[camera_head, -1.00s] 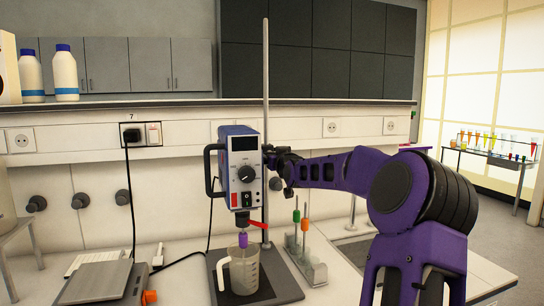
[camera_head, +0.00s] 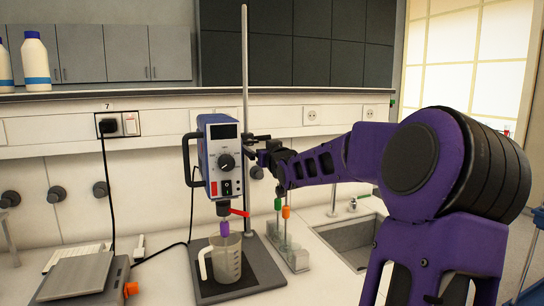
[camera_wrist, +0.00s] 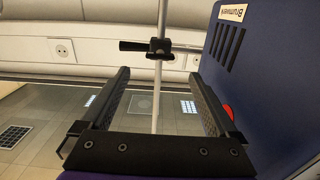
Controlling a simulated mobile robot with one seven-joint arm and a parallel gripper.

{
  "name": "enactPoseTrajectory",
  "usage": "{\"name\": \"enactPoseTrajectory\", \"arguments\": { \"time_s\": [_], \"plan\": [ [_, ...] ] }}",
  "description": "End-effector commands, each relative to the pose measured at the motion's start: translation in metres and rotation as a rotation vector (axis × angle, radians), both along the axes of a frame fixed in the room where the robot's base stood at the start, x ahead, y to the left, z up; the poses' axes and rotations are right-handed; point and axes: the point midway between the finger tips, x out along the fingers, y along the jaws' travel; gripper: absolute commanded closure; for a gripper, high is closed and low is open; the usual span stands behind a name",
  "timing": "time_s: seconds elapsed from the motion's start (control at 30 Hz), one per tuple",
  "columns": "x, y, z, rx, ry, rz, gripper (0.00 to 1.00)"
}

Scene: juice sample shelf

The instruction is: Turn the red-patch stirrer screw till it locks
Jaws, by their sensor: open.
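The overhead stirrer (camera_head: 221,160) is a blue box with a grey front, a dark knob and a red patch low on its front. It hangs on a tall metal rod (camera_head: 245,80). In the wrist view its blue side (camera_wrist: 270,90) fills the right, with a small red spot partly behind a finger. A black clamp with a screw handle (camera_wrist: 133,46) sits on the rod, beyond my fingertips. My gripper (camera_wrist: 160,76) is open and empty, the rod showing between its fingers. In the head view my gripper (camera_head: 265,156) is beside the stirrer's right side, small and dark against the clamp.
A clear beaker (camera_head: 226,258) stands under the stirrer on the dark stand base (camera_head: 262,268). A red lever (camera_head: 239,212) sticks out below the stirrer. A rack with green and orange-topped tools (camera_head: 297,258) stands right, near a sink (camera_head: 350,236). A scale (camera_head: 75,275) is left.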

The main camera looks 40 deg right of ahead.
Motion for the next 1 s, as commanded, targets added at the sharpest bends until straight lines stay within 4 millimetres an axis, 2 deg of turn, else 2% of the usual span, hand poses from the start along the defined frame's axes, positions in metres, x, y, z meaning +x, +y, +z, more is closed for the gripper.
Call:
{"name": "enactPoseTrajectory", "arguments": {
  "time_s": [0.3, 0.53, 0.7, 1.0],
  "plan": [
    [-0.046, 0.010, 0.003, -0.004, 0.002, -0.006, 0.05],
    [-0.073, 0.018, 0.004, -0.006, 0.003, -0.004, 0.05],
    [-0.084, 0.021, 0.001, -0.001, 0.001, -0.002, 0.05],
    [-0.086, 0.023, 0.000, 0.000, 0.001, 0.000, 0.05]
  ]
}}
